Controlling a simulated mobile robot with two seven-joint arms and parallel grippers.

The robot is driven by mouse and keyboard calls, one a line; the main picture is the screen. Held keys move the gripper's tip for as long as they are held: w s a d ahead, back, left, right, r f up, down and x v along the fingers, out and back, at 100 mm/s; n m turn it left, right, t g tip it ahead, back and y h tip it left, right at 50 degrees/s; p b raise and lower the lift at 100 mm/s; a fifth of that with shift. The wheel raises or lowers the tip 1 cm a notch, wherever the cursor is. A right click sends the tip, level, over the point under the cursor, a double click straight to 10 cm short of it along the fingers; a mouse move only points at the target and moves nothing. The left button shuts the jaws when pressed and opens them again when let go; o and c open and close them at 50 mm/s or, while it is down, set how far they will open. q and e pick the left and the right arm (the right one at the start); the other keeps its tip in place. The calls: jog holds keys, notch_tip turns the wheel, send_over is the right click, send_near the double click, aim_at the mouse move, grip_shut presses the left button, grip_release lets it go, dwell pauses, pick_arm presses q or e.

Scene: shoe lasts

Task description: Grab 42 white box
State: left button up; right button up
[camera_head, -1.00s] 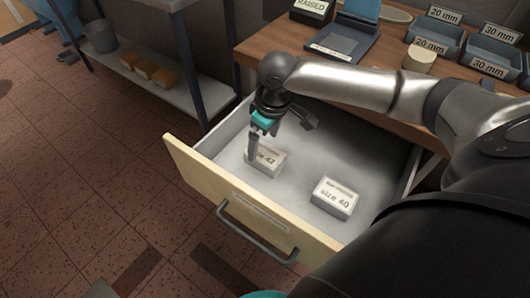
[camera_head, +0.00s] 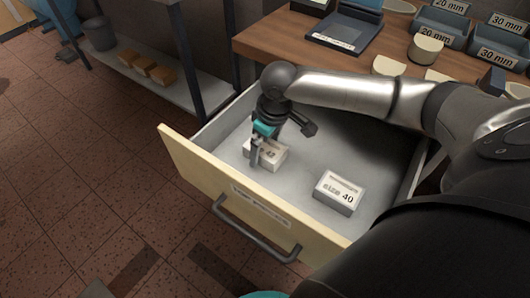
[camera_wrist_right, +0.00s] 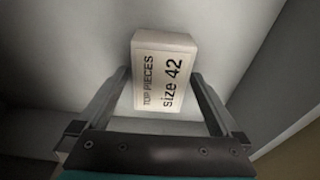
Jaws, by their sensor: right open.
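The white size 42 box (camera_head: 270,154) lies in the open drawer (camera_head: 230,186), partly hidden behind my right gripper (camera_head: 256,160) in the head view. In the right wrist view the same box (camera_wrist_right: 162,75) shows its label "TOP PIECES size 42". The right gripper's fingers (camera_wrist_right: 160,105) are spread on either side of the box's near part, with the box between them. Whether a finger touches the box I cannot tell. A second white box marked size 40 (camera_head: 340,192) sits to the right in the drawer. My left gripper is not in view.
The drawer's cream front (camera_head: 215,185) and grey walls surround the boxes. The wooden workbench (camera_head: 290,45) stands behind, with a blue device (camera_head: 345,32) and grey bins (camera_head: 440,27). A shelf (camera_head: 185,90) with brown blocks is at the left.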

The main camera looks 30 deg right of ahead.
jog(key=shift+f, duration=0.15)
jog(key=c, duration=1.3)
jog(key=shift+c, duration=0.5)
jog(key=shift+r, duration=0.2)
